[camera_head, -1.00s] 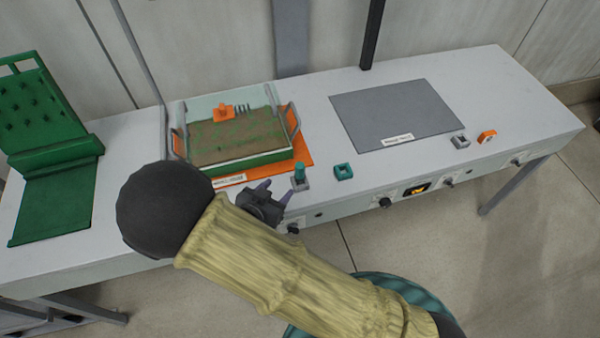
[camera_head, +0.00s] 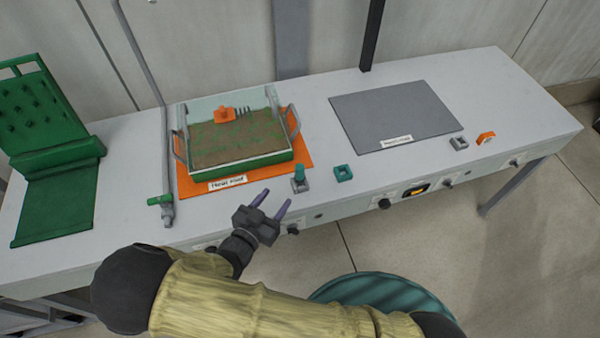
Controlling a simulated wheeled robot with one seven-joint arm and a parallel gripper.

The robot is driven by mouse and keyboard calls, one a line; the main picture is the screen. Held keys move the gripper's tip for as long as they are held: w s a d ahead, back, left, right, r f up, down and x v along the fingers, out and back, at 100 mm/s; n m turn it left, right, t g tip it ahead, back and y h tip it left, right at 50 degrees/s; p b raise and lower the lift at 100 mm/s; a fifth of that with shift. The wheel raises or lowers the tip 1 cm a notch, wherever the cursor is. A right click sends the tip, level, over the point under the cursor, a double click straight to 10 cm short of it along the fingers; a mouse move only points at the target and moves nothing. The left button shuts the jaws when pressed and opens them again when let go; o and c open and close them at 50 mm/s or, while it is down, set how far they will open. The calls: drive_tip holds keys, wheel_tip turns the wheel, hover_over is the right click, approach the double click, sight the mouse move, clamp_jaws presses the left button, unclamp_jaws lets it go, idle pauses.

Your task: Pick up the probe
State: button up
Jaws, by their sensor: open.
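A small teal-topped piece (camera_head: 300,173), which looks like the probe, stands upright in a grey square holder (camera_head: 301,187) near the bench's front edge. My gripper (camera_head: 274,203) is open and empty, its two purple fingers spread and pointing up and right toward the holder. It is just in front and left of the holder, apart from it in the picture. The height of the fingers over the bench edge is hard to tell.
A handled tray of soil (camera_head: 203,168) with an orange piece (camera_head: 225,114) inside stands on an orange mat (camera_head: 200,188). A teal socket (camera_head: 343,173) is right of the holder. A grey pad (camera_head: 390,112) lies right.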

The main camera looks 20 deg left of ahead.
sight(298, 172)
drive_tip(key=p+x, duration=0.1)
drive_tip(key=x, duration=0.7)
drive_tip(key=shift+p, duration=0.4)
drive_tip(key=shift+w+d, duration=0.1)
drive_tip(key=p+x, duration=0.1)
drive_tip(key=x, duration=0.2)
drive_tip(key=p+x, duration=0.1)
drive_tip(key=shift+w+d+r+p, duration=0.15)
drive_tip(key=shift+d+r+p, duration=0.15)
drive_tip(key=shift+d, duration=0.1)
drive_tip(key=shift+w+f, duration=0.15)
drive_tip(key=shift+w, duration=0.2)
drive_tip(key=c, duration=1.1)
